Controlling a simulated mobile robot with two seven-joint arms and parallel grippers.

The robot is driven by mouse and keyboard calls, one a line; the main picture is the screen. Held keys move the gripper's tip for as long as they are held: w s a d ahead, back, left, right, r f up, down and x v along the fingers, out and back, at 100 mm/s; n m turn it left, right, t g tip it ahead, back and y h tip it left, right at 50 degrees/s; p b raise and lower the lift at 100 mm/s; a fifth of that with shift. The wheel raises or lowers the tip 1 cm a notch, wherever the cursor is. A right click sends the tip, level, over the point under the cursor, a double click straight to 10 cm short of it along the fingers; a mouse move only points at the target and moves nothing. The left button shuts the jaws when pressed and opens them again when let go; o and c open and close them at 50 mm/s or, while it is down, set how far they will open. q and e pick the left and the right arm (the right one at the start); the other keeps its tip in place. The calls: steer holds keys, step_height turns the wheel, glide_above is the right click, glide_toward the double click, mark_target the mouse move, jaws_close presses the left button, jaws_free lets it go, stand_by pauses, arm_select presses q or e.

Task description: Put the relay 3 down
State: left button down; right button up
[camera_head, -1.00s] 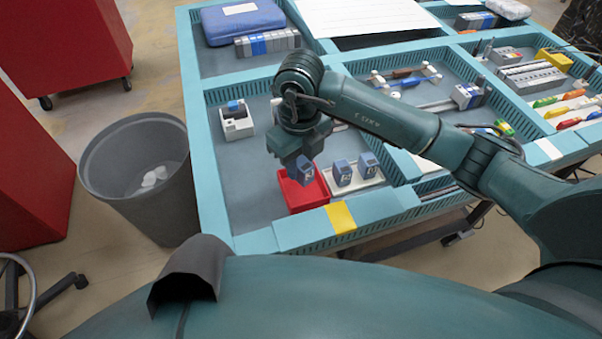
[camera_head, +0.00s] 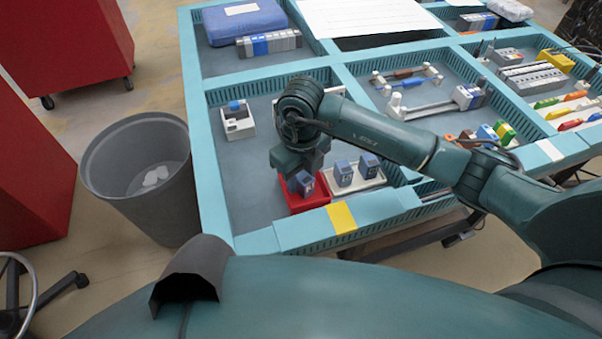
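A blue-grey relay (camera_head: 302,184), taken as relay 3, is just under my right gripper (camera_head: 299,172), at the red box (camera_head: 302,206) near the table's front edge. The gripper appears shut on the relay's top, but its fingertips are mostly hidden by the gripper body and the relay. I cannot tell whether the relay touches the floor of the box. Two similar relays (camera_head: 343,173) and (camera_head: 369,165) stand upright in a white holder to the right of the red box. My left gripper is not in view.
A white socket box (camera_head: 238,125) with a blue part stands to the left, apart from the gripper. Divider walls and a raised teal rim (camera_head: 280,233) border the compartment. A grey bin (camera_head: 140,180) stands beside the table.

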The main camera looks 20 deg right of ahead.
mark_target(301, 174)
step_height(301, 174, up, 12)
steer(key=shift+r+b, duration=0.15)
steer(key=shift+b, duration=0.2)
stand_by(0.5)
